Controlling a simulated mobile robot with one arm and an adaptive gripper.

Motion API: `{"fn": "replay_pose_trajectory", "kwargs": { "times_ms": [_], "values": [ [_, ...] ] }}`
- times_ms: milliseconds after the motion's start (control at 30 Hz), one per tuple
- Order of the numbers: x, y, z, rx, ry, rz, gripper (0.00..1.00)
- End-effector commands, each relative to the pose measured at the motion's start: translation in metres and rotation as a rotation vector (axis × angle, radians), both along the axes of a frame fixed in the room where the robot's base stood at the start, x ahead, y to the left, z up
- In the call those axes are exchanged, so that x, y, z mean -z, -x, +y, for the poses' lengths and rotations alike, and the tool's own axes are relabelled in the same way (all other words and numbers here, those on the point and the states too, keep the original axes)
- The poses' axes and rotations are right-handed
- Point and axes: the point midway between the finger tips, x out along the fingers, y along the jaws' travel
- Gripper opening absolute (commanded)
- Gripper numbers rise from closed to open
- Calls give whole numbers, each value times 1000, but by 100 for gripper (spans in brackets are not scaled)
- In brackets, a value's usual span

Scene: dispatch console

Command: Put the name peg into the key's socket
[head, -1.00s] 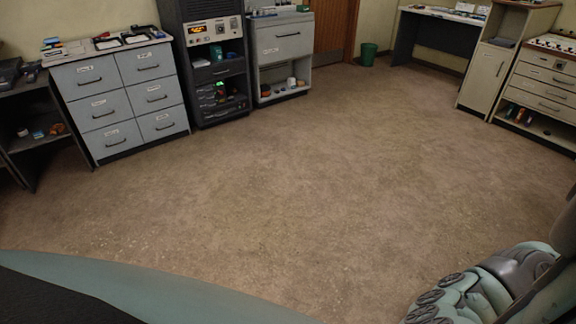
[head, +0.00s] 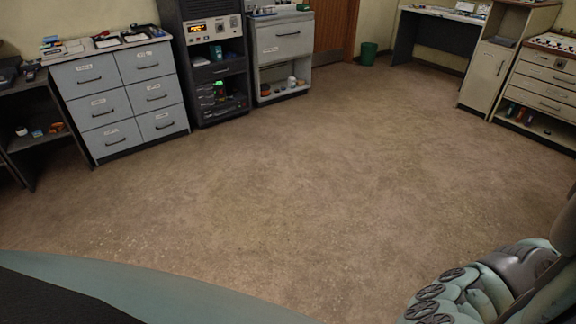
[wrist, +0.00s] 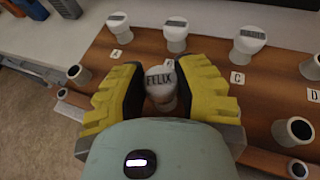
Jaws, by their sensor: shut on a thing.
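In the wrist view my gripper (wrist: 163,76), with two yellow fingers, is shut on a white peg (wrist: 160,92) with the name FELIX on its top. The peg is over a brown wooden board (wrist: 205,75); its lower end is hidden, so I cannot tell whether it sits in a socket. Letter labels A (wrist: 117,54), C (wrist: 237,77) and D (wrist: 313,95) show on the board; another label beside the held peg is partly covered. No key can be told apart for certain. My gripper does not show in the head view.
Other white pieces stand along the board's far side, including a name-labelled one (wrist: 249,39). Two white pieces with dark round faces, one at left (wrist: 78,74) and one at right (wrist: 292,131), are near the fingers. In the head view grey drawers (head: 120,98) stand behind open floor.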

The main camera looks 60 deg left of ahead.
Motion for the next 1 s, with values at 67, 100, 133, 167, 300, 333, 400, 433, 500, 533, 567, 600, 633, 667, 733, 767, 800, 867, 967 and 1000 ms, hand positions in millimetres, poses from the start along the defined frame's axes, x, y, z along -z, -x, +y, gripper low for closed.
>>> {"fn": "replay_pose_trajectory", "kwargs": {
  "times_ms": [67, 100, 133, 167, 300, 333, 400, 433, 500, 533, 567, 600, 633, 667, 733, 767, 800, 867, 967, 1000],
  "values": [
    [1, 0, -1, 2, 0, 0, 15],
    [1, 0, -1, 2, 0, 1, 15],
    [1, 0, -1, 2, 0, 1, 15],
    [1, 0, -1, 2, 1, 0, 15],
    [0, 0, 0, 2, 1, 0, 15],
    [0, 0, 0, 2, 1, 0, 15],
    [0, 0, 0, 2, 1, 0, 15],
    [0, 0, 0, 2, 1, 0, 15],
    [0, 0, 0, 2, 1, 0, 15],
    [0, 0, 0, 2, 1, 0, 15],
    [0, 0, 0, 2, 1, 0, 15],
    [0, 0, 0, 2, 1, 0, 15],
    [1, 0, 0, 2, 1, 0, 15],
    [1, 0, 0, 2, 0, 1, 15],
    [2, 0, 0, 2, 0, 0, 15],
    [3, 0, 0, 2, 0, 0, 15],
    [3, 0, 0, 1, 0, 0, 15],
    [4, 0, 0, 1, 0, 0, 15],
    [5, 0, 0, 1, 0, 0, 15],
    [6, 0, 0, 1, 0, 0, 15]
  ]
}}
